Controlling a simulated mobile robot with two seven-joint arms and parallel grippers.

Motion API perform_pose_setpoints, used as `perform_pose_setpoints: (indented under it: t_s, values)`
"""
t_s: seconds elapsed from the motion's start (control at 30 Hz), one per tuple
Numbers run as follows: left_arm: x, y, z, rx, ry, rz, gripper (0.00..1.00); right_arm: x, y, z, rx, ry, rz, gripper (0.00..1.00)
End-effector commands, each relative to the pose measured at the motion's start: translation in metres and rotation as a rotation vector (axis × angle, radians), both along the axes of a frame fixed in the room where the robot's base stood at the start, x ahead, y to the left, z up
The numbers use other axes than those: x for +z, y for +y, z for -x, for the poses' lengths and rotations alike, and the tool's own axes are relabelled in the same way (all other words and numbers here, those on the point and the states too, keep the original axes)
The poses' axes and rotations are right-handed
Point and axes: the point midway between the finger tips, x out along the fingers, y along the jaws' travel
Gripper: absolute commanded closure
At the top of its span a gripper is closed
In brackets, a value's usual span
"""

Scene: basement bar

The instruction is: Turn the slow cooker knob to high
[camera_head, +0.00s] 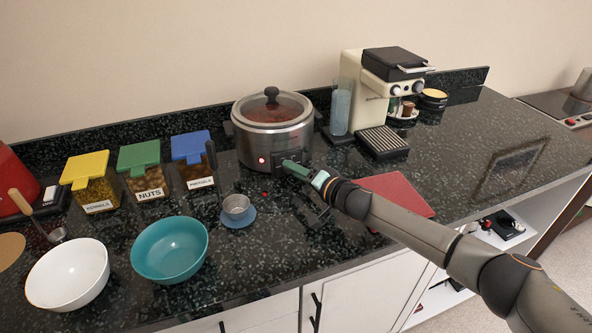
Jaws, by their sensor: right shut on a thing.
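The slow cooker (263,138) stands on the dark counter against the wall, a silver pot with a glass lid and black knob handle on top. A red light glows on the left of its front. My right gripper (284,163) is at the right part of the cooker's front panel, shut at the control knob. The knob itself is hidden behind the gripper, so its setting cannot be read. My left gripper is not in view.
Yellow, green and blue-lidded containers (143,171) stand left of the cooker. A red mat (398,194) lies under my right arm. A coffee machine (372,92) stands right.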

Motion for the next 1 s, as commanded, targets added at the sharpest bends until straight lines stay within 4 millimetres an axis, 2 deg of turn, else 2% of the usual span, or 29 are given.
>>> perform_pose_setpoints:
  t_s: [0.27, 0.6, 1.0]
  values:
    - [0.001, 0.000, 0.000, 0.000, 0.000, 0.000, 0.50, -0.003, -0.001, 0.000, -0.002, 0.064, -0.190, 1.00]
    - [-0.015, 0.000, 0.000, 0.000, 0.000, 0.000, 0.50, -0.007, -0.002, -0.001, 0.000, 0.131, -0.403, 1.00]
    - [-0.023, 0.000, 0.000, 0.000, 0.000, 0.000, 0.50, -0.005, -0.001, 0.000, 0.001, 0.164, -0.501, 1.00]
